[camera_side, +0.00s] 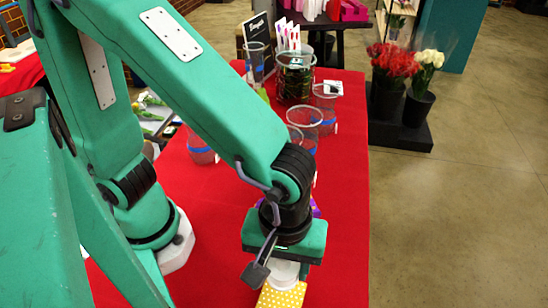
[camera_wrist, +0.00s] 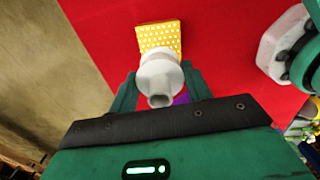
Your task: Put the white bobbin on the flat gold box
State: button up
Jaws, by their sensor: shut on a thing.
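My gripper (camera_side: 284,262) points down over the front of the red table. It is shut on the white bobbin (camera_wrist: 160,76), which shows between the two green fingers in the wrist view. In the side view the bobbin (camera_side: 285,272) shows below the gripper, partly hidden by it. The flat gold box (camera_side: 282,297) with white dots lies on the red cloth at the bottom edge of the side view. In the wrist view the box (camera_wrist: 158,34) shows just beyond the bobbin, which overlaps its near edge. I cannot tell whether the bobbin touches the box.
A purple thing (camera_wrist: 181,98) lies close by the gripper, mostly hidden. Several clear glass vases (camera_side: 305,118) stand farther back on the red table (camera_side: 343,200). The cloth to the right of the gripper is clear. Red flowers (camera_side: 392,62) stand off the table at right.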

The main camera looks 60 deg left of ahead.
jog(key=shift+f, duration=1.95)
jog(key=shift+f, duration=0.1)
jog(key=shift+f, duration=1.9)
jog(key=shift+f, duration=0.15)
jog(key=o, duration=1)
jog(key=shift+c, duration=0.2)
notch_tip(320, 180, up, 12)
jog(key=shift+r, duration=0.2)
